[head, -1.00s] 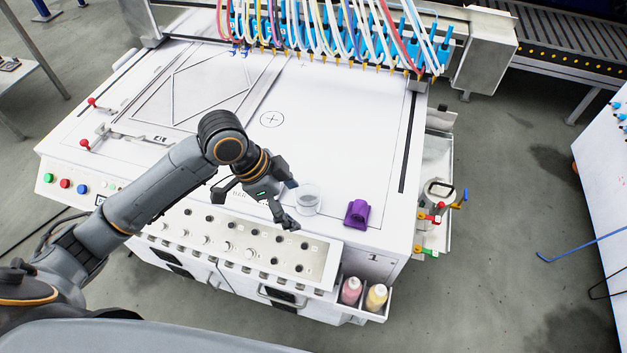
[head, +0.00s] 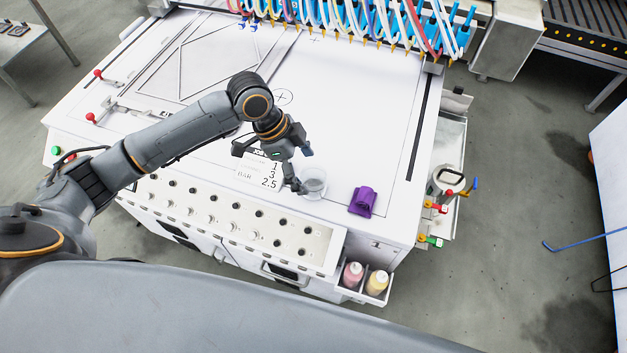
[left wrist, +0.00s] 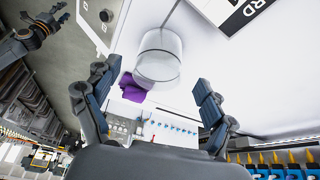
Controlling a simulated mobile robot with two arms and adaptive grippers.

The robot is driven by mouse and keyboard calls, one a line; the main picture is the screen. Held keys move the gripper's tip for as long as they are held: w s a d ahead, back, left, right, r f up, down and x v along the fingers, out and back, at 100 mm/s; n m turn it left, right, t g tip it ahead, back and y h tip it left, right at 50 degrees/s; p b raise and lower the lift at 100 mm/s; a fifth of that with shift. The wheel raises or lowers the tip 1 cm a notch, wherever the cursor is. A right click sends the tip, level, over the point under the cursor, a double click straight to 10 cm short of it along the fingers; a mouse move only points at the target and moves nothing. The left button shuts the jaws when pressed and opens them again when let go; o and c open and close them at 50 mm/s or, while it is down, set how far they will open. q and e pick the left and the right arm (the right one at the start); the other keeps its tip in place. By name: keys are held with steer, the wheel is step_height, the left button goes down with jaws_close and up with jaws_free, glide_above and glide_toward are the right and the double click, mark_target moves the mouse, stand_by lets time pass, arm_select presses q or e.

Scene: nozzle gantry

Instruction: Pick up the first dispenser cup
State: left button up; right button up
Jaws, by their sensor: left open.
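A clear dispenser cup (head: 313,186) stands on the white machine top, near its front right. In the left wrist view the cup (left wrist: 158,58) sits just beyond and between the spread fingers. My left gripper (head: 300,170) is open and empty, close to the cup's left side in the head view; I cannot tell whether a finger touches it. In the left wrist view the left gripper's fingers (left wrist: 155,95) are wide apart.
A purple object (head: 362,201) stands right of the cup. Two bottles (head: 364,279) sit in a front holder. A row of hoses and nozzles (head: 370,25) spans the back. The white tabletop (head: 350,120) behind the cup is clear.

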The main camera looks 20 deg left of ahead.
mark_target(311, 180)
arm_select(q)
steer(key=p+x, duration=0.1)
steer(key=x, duration=0.3)
steer(key=shift+d+f, duration=0.1)
steer(key=shift+f, duration=0.3)
steer(key=c, duration=1)
